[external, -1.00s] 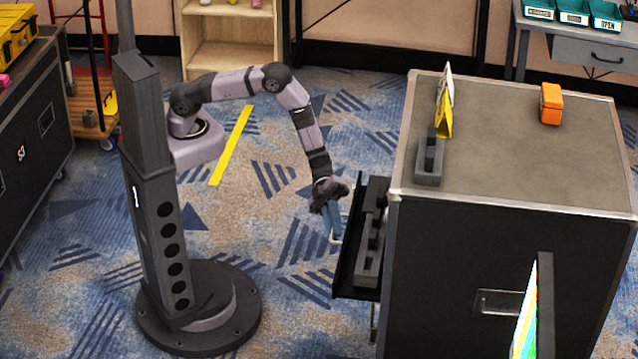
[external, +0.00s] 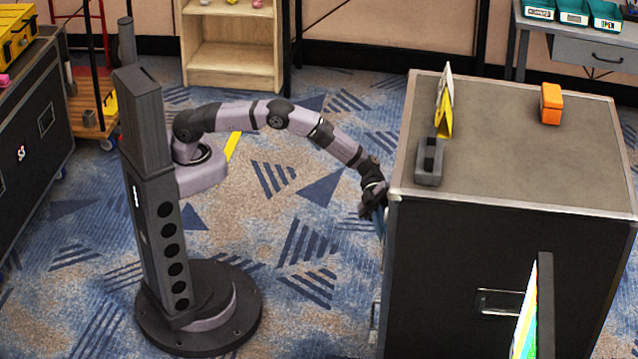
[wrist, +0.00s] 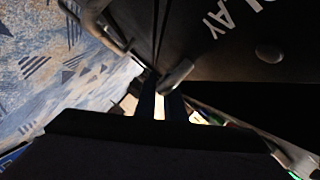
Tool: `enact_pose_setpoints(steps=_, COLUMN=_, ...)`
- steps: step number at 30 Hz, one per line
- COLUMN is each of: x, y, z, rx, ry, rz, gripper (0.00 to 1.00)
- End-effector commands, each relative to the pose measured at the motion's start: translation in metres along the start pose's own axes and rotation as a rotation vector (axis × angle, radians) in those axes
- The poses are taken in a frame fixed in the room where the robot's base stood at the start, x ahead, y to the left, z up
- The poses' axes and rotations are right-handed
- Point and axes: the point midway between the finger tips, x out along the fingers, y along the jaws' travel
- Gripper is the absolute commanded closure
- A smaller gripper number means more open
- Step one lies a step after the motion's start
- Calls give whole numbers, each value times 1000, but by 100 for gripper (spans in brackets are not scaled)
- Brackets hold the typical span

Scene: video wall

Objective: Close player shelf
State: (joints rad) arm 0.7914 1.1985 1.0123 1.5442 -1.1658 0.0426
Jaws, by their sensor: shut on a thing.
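The player shelf does not show outside the big black case (external: 500,265) in the external view; its front is hidden there by the case's side. In the wrist view a black front panel (wrist: 235,55) with white letters ending in "LAY" and a round grey knob (wrist: 268,53) fills the upper right. A grey handle (wrist: 177,74) sticks out from it. My gripper (external: 379,222) is at the case's left face, fingers pointing down. Its blue fingers (wrist: 167,98) are shut on the grey handle in the wrist view; the exact contact is dark.
A grey block (external: 429,165), a yellow sign (external: 445,105) and an orange box (external: 551,104) stand on the case top. A colourful screen (external: 526,320) stands at the front right. Carpet (external: 310,240) between my base and the case is clear.

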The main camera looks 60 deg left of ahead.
Motion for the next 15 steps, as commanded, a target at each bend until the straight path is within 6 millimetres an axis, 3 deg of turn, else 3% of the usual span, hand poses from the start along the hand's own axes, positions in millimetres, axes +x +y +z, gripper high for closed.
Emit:
enact_pose_setpoints(steps=14, x=0, y=-6, z=4, rx=6, ry=-8, rz=-6, gripper=100)
enact_pose_setpoints(steps=15, x=0, y=-6, z=4, rx=7, ry=-8, rz=-7, gripper=86)
